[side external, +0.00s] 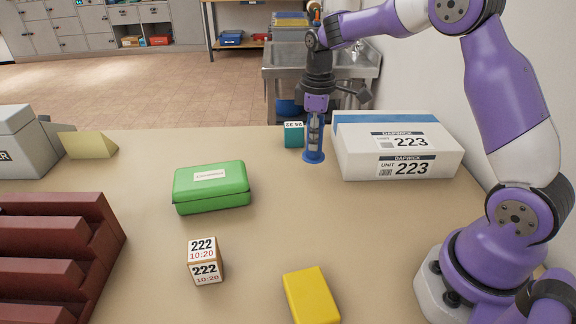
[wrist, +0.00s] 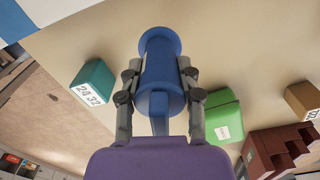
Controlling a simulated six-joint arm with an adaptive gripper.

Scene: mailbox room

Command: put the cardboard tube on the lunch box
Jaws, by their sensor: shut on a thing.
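A blue tube with flared round ends (side external: 313,157) is the only tube-like thing in view; it does not look like plain cardboard. My gripper (side external: 314,128) points down and is shut on it at the back of the table, left of the white parcel. In the wrist view my gripper's fingers (wrist: 159,75) clasp both sides of the blue tube (wrist: 160,45). I cannot tell whether its lower end touches the table. The green lunch box (side external: 211,186), closed with a pale label on its lid, lies nearer and to the left. It also shows in the wrist view (wrist: 222,112).
A teal block (side external: 294,135) stands just left of the tube. A white parcel (side external: 395,150) is to its right. A labelled cube (side external: 205,262), yellow block (side external: 311,297), dark red rack (side external: 50,250) and pale wedge (side external: 88,145) stand around. Tabletop between tube and lunch box is clear.

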